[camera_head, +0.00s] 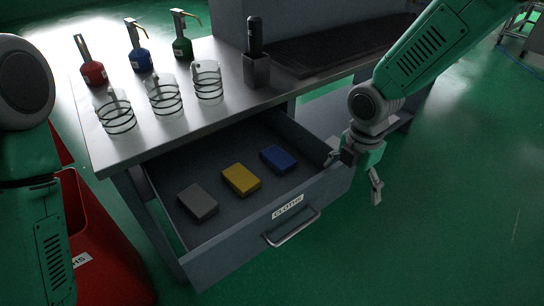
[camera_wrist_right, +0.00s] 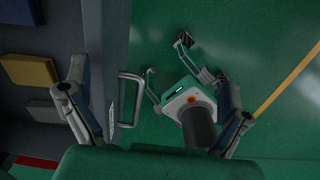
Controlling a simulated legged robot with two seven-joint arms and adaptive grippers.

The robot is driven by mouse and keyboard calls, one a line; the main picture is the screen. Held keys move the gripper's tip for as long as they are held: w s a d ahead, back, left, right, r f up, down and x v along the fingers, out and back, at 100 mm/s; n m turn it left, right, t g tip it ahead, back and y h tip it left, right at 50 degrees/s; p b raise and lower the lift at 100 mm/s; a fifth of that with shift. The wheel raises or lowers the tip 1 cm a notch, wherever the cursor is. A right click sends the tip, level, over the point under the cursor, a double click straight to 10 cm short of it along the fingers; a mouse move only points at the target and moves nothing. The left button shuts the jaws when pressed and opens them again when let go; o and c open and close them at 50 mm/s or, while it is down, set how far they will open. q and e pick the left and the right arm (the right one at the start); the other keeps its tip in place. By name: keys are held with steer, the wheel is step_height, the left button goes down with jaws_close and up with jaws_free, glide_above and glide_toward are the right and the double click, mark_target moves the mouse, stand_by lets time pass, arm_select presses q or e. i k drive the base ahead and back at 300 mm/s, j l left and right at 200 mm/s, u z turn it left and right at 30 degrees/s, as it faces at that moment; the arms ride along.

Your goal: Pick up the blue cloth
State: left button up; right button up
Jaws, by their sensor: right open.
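The blue cloth (camera_head: 278,159) is a folded block lying in the open grey drawer (camera_head: 232,243), at its right end. In the wrist view a blue corner of it (camera_wrist_right: 20,10) shows at the top left. My right gripper (camera_head: 356,174) is open and empty, just right of the drawer's right front corner, apart from the cloth. Its spread fingers also frame the right wrist view (camera_wrist_right: 155,110). My left gripper (camera_wrist_right: 170,65) shows in the wrist view, open and empty, in front of the drawer. The head view hides it below the frame.
A yellow cloth (camera_head: 241,180) and a grey cloth (camera_head: 198,202) lie left of the blue one. The drawer handle (camera_head: 292,228) sticks out in front. Bottles and glass jars (camera_head: 163,95) stand on the table above. A red bin (camera_head: 100,250) is at the left.

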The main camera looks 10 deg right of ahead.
mark_target(281, 162)
steer(key=i+j, duration=0.7)
steer(key=i, duration=0.05)
